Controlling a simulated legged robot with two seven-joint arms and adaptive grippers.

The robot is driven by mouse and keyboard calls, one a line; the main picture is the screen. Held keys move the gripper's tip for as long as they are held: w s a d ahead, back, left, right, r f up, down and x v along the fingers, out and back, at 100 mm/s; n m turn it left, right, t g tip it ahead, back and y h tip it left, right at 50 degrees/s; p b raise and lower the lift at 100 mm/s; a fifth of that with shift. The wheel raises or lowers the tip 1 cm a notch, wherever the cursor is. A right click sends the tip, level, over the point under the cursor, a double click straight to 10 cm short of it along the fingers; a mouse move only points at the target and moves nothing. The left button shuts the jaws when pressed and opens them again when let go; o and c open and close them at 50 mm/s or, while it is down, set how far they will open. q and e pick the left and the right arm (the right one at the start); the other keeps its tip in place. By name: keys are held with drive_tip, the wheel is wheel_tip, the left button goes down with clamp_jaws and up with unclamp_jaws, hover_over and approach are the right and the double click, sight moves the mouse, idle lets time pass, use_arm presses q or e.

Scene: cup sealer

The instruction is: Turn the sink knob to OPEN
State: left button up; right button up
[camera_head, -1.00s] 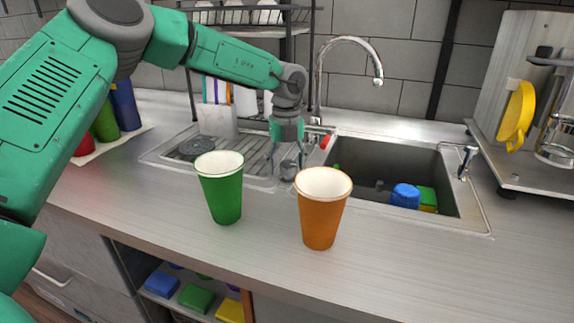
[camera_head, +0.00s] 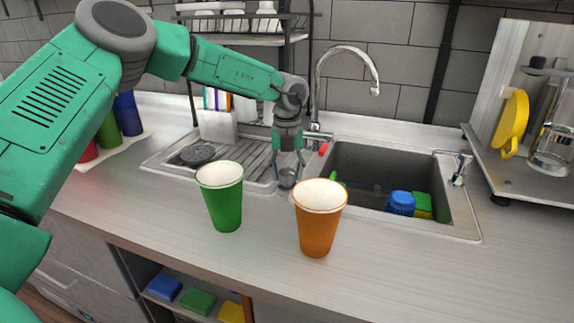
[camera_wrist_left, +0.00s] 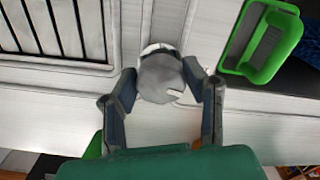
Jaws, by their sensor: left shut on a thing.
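The sink knob (camera_head: 287,178) is a grey round knob on the sink's front rim, between the drainboard and the basin. It also shows in the left wrist view (camera_wrist_left: 160,78), with a white patch on its rim. My left gripper (camera_head: 287,169) reaches down over the knob. In the left wrist view its two fingers (camera_wrist_left: 161,84) are on either side of the knob, shut on it. Any OPEN marking is not readable. My right gripper is not in view.
A green cup (camera_head: 223,200) and an orange cup (camera_head: 318,225) stand on the counter in front of the knob. The sink basin (camera_head: 350,160) holds a blue item (camera_head: 400,203). A tall faucet (camera_head: 345,48) rises behind. A green container (camera_wrist_left: 262,40) shows in the wrist view.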

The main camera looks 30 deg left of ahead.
use_arm(q)
drive_tip(key=m+p, duration=0.1)
drive_tip(key=m, duration=0.1)
drive_tip(key=m+p, duration=0.1)
drive_tip(key=p, duration=0.1)
drive_tip(key=shift+d+r+m+p, duration=0.1)
drive_tip(key=shift+r+m+p, duration=0.1)
drive_tip(key=shift+m+p, duration=0.15)
drive_tip(key=m+p, duration=0.2)
drive_tip(key=m, duration=0.1)
drive_tip(key=shift+m, duration=0.35)
drive_tip(key=m+p, duration=0.2)
drive_tip(key=m, duration=0.1)
drive_tip(key=shift+f+m, duration=0.1)
drive_tip(key=shift+m, duration=0.2)
drive_tip(key=shift+m+p, duration=0.65)
drive_tip(key=shift+m, duration=1.45)
drive_tip(key=o, duration=1)
drive_tip(key=shift+o, duration=0.8)
